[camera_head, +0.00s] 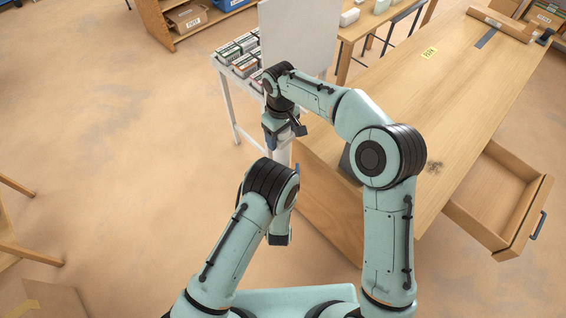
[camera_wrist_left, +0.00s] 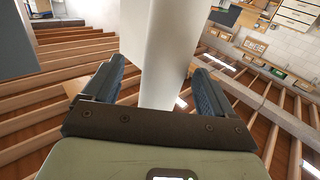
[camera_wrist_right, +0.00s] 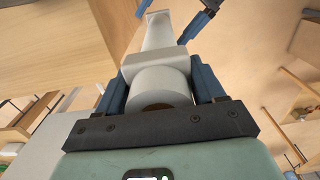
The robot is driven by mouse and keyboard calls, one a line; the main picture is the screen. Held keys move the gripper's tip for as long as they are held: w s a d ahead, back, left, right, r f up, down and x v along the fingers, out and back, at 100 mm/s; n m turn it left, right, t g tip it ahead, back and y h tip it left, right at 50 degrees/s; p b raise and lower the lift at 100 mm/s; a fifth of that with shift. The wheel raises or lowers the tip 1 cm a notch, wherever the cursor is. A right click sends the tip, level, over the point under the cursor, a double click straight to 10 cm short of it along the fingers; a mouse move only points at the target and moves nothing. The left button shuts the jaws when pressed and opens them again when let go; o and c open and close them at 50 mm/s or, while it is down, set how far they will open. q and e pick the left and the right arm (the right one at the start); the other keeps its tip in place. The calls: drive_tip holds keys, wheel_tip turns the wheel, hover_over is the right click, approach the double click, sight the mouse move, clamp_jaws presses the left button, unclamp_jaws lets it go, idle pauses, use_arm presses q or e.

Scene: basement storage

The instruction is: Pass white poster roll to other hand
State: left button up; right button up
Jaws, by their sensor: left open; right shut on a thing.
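The white poster roll (camera_head: 281,156) stands roughly upright between my two grippers in the head view, mostly hidden by the arms. My right gripper (camera_head: 283,141) is above and shut on it. In the right wrist view the roll (camera_wrist_right: 160,84) sits between the fingers, its round end toward the palm. My left gripper (camera_head: 285,170) is lower, largely hidden behind its own wrist. In the left wrist view its open fingers lie on both sides of the roll (camera_wrist_left: 158,50). The left fingertips (camera_wrist_right: 180,22) also show near the roll's far end in the right wrist view.
A wooden desk (camera_head: 455,110) with an open drawer (camera_head: 495,195) stands at the right, close to the grippers. A brown roll (camera_head: 502,24) lies on its far end. A white table (camera_head: 226,78) with several small boxes stands behind. The floor at left is mostly clear.

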sight(283, 163)
use_arm(q)
drive_tip(key=shift+w+d, duration=0.15)
drive_tip(key=shift+w, duration=1.5)
drive_tip(key=c, duration=1.2)
use_arm(e)
drive_tip(key=o, duration=1.1)
drive_tip(key=shift+r, duration=0.1)
